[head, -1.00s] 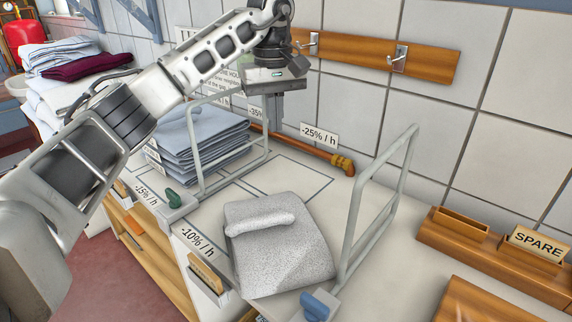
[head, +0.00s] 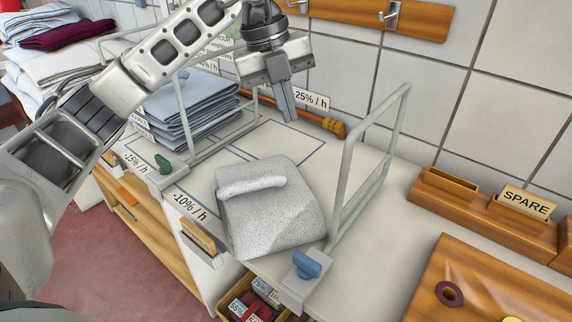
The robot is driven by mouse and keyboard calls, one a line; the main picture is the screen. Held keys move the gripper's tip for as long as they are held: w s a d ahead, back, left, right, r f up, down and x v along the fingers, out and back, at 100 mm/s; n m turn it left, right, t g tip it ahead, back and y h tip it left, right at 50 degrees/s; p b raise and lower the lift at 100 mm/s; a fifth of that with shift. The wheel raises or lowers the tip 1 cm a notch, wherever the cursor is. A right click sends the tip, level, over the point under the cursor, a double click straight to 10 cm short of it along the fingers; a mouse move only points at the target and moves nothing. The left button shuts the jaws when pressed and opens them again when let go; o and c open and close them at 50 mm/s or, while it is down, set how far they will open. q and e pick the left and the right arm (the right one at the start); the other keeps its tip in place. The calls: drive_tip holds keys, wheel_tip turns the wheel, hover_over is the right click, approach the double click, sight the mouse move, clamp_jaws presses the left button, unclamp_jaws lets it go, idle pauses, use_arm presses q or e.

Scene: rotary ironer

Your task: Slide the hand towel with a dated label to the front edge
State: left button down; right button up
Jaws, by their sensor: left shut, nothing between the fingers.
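A folded speckled grey-white hand towel (head: 275,218) with a rolled ridge along its top lies on the white counter, between two grey wire dividers. No dated label can be made out on it. A stack of folded blue-grey towels (head: 190,112) stands to its left, behind the left divider; small white tags show at its left side, too small to read. My left gripper (head: 287,110) points down above the back of the counter, behind the grey towel and apart from it. Its fingers are together and empty. My right gripper is not in view.
The left wire divider (head: 183,115) and right wire divider (head: 347,165) stand up from the counter. A blue clamp knob (head: 307,265) sits at the front edge.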

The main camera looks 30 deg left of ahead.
use_arm(q)
drive_tip(key=s+d+n, duration=0.2)
drive_tip(key=n, duration=1.2)
approach(294, 185)
drive_tip(key=shift+h, duration=0.4)
drive_tip(key=d+f, duration=0.1)
drive_tip(key=f, duration=0.1)
drive_tip(key=w+d+f, duration=0.1)
drive_tip(key=d, duration=0.1)
drive_tip(key=w+d+f, duration=0.1)
drive_tip(key=d+f, duration=0.1)
drive_tip(key=shift+f, duration=0.35)
drive_tip(key=a, duration=0.1)
drive_tip(key=s+a, duration=0.1)
drive_tip(key=a, duration=0.1)
drive_tip(key=shift+r, duration=0.2)
drive_tip(key=shift+s+a, duration=0.2)
drive_tip(key=shift+a, duration=0.3)
